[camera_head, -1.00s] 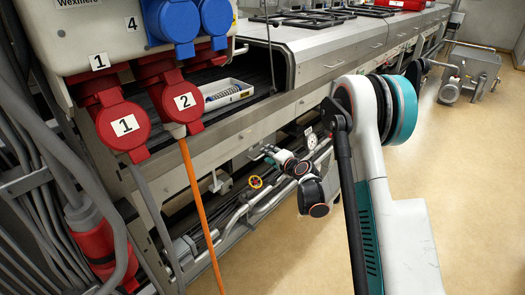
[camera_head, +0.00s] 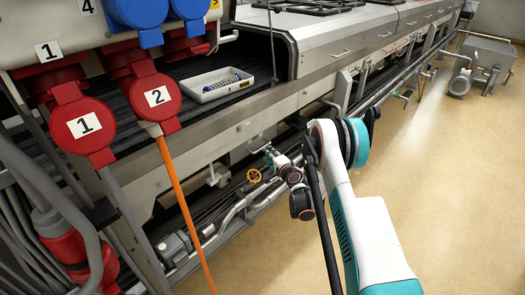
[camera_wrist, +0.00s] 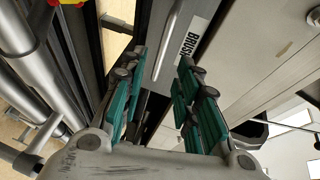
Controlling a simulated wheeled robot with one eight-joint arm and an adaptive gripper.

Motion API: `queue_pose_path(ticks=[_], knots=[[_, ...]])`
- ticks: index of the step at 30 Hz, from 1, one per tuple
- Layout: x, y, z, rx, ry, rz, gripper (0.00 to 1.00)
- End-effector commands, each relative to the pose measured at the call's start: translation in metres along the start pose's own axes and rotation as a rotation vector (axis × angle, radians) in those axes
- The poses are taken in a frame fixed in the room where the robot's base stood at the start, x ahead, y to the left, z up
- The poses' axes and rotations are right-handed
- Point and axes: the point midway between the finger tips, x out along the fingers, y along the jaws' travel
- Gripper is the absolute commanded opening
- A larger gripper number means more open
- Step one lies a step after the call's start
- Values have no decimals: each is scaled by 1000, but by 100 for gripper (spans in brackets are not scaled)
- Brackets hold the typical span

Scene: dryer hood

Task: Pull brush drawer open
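The brush drawer front (camera_wrist: 197,12) shows in the wrist view with a black-on-white BRUSH label (camera_wrist: 190,42) and a pale bar handle (camera_wrist: 168,42).
Red plugs (camera_head: 84,125) and an orange cable (camera_head: 185,210) stand at the left. A white tray (camera_head: 214,88) sits inside the machine.

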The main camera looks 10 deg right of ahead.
Motion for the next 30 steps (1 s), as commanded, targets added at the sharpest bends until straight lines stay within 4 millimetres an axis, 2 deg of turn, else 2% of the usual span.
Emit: queue_pose_path(ticks=[1, 6, 12, 18, 25, 26, 27, 30], knots=[[12, 3, 0, -1, 0, 0, 30], [43, 3, 0, 0, 0, 0, 30], [69, 2, 0, 1, 0, 0, 30], [78, 0, 0, 1, 1, 0, 30], [79, 0, -1, 1, 1, 0, 30], [79, 0, -1, 0, 1, 0, 27], [78, 0, 0, 0, 1, 0, 18], [78, 0, -1, 0, 1, 0, 0]])
